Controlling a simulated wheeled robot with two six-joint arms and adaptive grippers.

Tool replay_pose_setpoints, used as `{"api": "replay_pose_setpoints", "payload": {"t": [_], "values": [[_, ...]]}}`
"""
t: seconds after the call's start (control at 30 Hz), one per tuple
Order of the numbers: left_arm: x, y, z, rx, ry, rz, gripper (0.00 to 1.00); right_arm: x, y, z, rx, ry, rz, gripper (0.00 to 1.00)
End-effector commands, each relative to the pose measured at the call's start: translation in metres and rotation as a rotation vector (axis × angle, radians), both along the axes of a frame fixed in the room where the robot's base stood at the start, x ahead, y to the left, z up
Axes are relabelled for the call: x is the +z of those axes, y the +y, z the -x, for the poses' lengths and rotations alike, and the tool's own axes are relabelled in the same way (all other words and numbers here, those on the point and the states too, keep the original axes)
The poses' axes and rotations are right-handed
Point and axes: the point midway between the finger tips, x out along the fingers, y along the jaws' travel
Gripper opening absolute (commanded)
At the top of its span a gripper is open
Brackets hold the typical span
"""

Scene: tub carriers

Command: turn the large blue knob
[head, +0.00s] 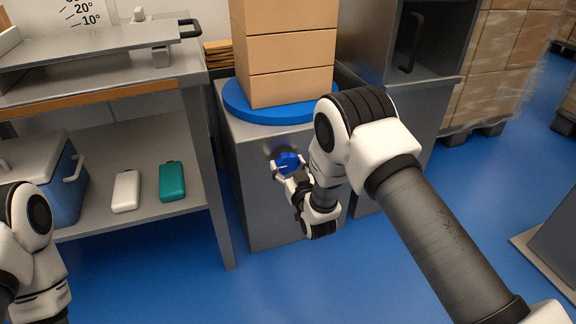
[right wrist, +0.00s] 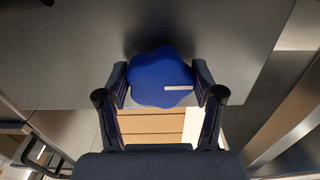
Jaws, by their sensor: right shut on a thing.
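The large blue knob (head: 288,162) sits on the front face of a grey metal cabinet (head: 262,225). In the right wrist view the knob (right wrist: 158,78) is lobed and has a white mark that lies nearly level and points to the right. My right gripper (head: 284,168) is at the knob. Its two fingers (right wrist: 162,84) are shut on the knob, one on each side. The left arm shows at the left edge of the head view, but its gripper is out of sight.
A blue round turntable (head: 240,104) on the cabinet carries stacked cardboard boxes (head: 290,55). A metal bench (head: 205,125) stands at the left, with a white case (head: 126,190), a teal case (head: 172,182) and a blue cooler (head: 75,180) on its shelf. Blue floor is clear in front.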

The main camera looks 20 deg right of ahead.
Motion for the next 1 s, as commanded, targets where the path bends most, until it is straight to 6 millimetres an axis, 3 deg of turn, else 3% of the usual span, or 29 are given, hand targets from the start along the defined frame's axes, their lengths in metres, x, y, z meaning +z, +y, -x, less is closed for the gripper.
{"api": "replay_pose_setpoints", "payload": {"t": [0.47, 1.0], "values": [[0.016, 0.0, 0.001, -0.003, 0.002, 0.0, 0.41, 0.003, -0.001, 0.0, 0.0, -0.007, 0.182, 0.33], [0.048, -0.001, 0.002, -0.007, 0.005, 0.001, 0.41, 0.003, -0.002, 0.0, 0.001, -0.023, 0.678, 0.33]]}}
